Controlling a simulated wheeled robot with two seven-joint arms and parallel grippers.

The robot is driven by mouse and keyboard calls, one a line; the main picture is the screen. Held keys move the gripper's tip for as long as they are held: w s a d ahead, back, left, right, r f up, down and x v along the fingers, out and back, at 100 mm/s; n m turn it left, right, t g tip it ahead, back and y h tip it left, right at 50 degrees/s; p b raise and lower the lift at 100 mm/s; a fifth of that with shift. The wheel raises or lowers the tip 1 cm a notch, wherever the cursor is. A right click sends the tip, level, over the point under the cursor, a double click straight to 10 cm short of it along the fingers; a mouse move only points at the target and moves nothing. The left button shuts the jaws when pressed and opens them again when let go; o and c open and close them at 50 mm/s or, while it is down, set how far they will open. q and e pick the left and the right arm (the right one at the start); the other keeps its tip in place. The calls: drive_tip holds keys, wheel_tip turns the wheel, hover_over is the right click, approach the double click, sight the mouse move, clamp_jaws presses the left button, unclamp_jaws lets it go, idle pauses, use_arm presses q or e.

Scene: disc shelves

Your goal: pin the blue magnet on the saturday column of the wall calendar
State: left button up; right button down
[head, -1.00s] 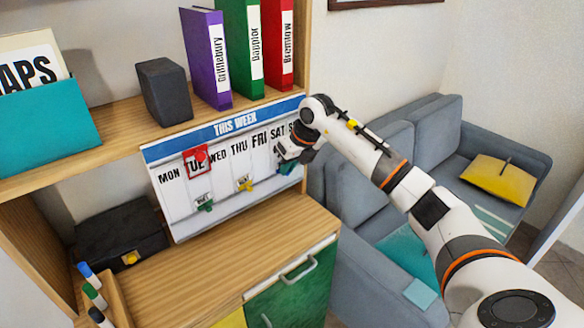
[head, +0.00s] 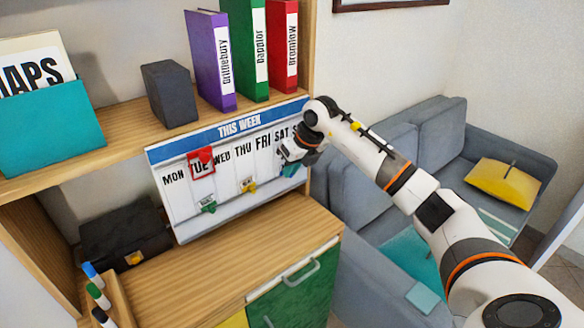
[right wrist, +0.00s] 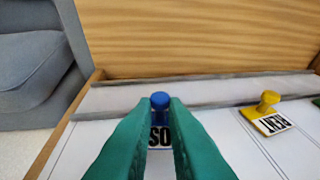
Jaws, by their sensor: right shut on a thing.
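The wall calendar (head: 215,189) hangs below the shelf under the "THIS WEEK" header. The SAT label (head: 281,136) shows just above my right gripper (head: 288,170), which hides the column below it. In the right wrist view, the teal fingers of my right gripper (right wrist: 160,112) are shut on the blue magnet (right wrist: 160,99). The magnet is at the calendar's lower part with a lettered card (right wrist: 159,137) under it, mostly hidden by the fingers. I cannot tell whether the magnet touches the board or which column it is over. My left gripper is not in view.
A yellow magnet (head: 247,186) and a green magnet (head: 208,207) hold cards on the calendar; a red frame (head: 201,162) sits around TUE. Binders (head: 212,60) stand on the shelf above. The wooden counter (head: 240,250) below is mostly clear. A sofa (head: 380,140) stands at the right.

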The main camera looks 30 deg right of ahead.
drive_tip(key=shift+w, duration=0.55)
drive_tip(key=c, duration=1.4)
unclamp_jaws()
drive_tip(key=shift+s, duration=0.1)
drive_tip(key=shift+r, duration=0.1)
drive_tip(key=b+v, duration=0.1)
drive_tip(key=v, duration=1.1)
